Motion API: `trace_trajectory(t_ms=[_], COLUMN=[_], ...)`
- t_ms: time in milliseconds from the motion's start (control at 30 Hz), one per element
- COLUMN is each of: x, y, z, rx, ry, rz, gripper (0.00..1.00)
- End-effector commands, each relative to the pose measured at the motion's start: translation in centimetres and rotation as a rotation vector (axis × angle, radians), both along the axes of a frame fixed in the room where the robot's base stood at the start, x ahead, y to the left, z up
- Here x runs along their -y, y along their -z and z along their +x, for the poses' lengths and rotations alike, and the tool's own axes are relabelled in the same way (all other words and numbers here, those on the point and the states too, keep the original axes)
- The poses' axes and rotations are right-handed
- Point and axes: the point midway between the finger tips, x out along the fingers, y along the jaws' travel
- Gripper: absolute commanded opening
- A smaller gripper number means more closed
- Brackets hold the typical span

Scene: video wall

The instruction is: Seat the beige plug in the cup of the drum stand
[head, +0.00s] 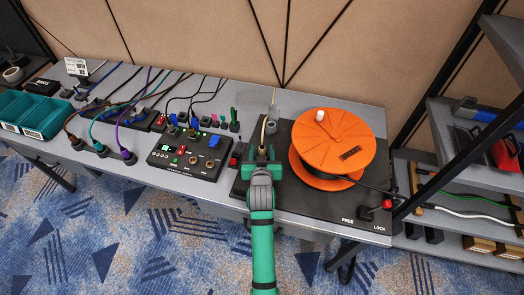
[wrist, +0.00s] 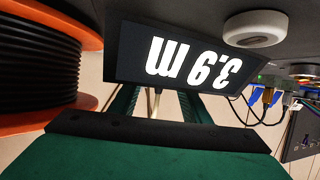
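The drum stand (head: 345,215) is a black base on the table, carrying an orange cable drum (head: 350,130); the drum's rim (wrist: 85,20) and black cable fill the left of the wrist view. My gripper (head: 262,153) is over the stand's left part. A beige cord (head: 263,136) runs down between its green fingers and also shows between them in the wrist view (wrist: 153,103). The beige plug cannot be made out; a dark sign reading 3.9 m (wrist: 190,55) hides the fingertips. A small grey cup-like piece (head: 271,126) stands just beyond my gripper, probably the cup.
A red lever (head: 387,205) marked FREE and LOCK is at the stand's front right. A black panel box (head: 187,153), several plugs and coloured cables lie to the left. Teal bins (head: 35,115) are at far left. Metal shelving (head: 470,150) stands at the right. A wall closes the back.

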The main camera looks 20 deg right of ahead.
Motion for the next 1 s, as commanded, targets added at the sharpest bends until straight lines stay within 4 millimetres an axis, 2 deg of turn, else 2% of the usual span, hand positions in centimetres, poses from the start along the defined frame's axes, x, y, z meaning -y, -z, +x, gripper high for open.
trace_trajectory(t_ms=[267, 700, 833, 1000], x=[-0.3, -2.6, -3.0, -3.3], y=[-0.2, -3.2, -3.7, -4.1], z=[-0.8, -7.4, -8.7, -9.4], rx=[-0.002, 0.0, -0.001, 0.0], ry=[0.0, 0.0, 0.0, 0.0], rz=[0.001, 0.0, 0.0, 0.0], gripper=[0.43, 0.43, 0.43, 0.43])
